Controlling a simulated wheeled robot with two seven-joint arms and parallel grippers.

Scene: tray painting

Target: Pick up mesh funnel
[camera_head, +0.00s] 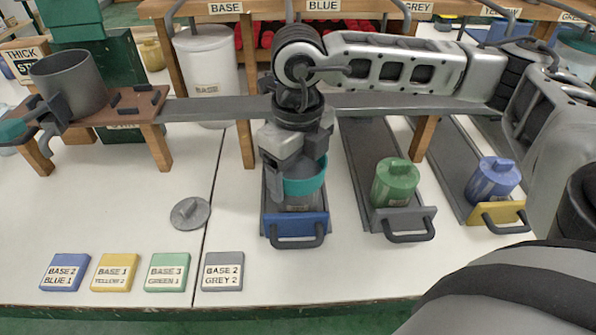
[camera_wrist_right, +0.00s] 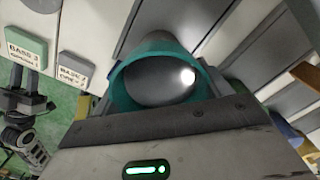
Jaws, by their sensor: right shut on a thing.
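My right gripper (camera_head: 298,160) points down over the blue-handled tray and is shut on a teal-rimmed piece, which I take to be the mesh funnel (camera_head: 308,188). The gripper hides much of it. In the right wrist view the funnel (camera_wrist_right: 150,52) shows as a teal rim around a smooth grey inside with a bright spot. A grey body shows below the rim in the head view; whether the funnel rests on it, I cannot tell.
The blue-handled tray (camera_head: 297,229) stands left of trays with a green can (camera_head: 395,182) and a blue can (camera_head: 493,180). A grey lid (camera_head: 190,212) lies on the table behind several label blocks (camera_head: 115,272). A dark pot (camera_head: 72,82) stands on a wooden stand (camera_head: 150,102).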

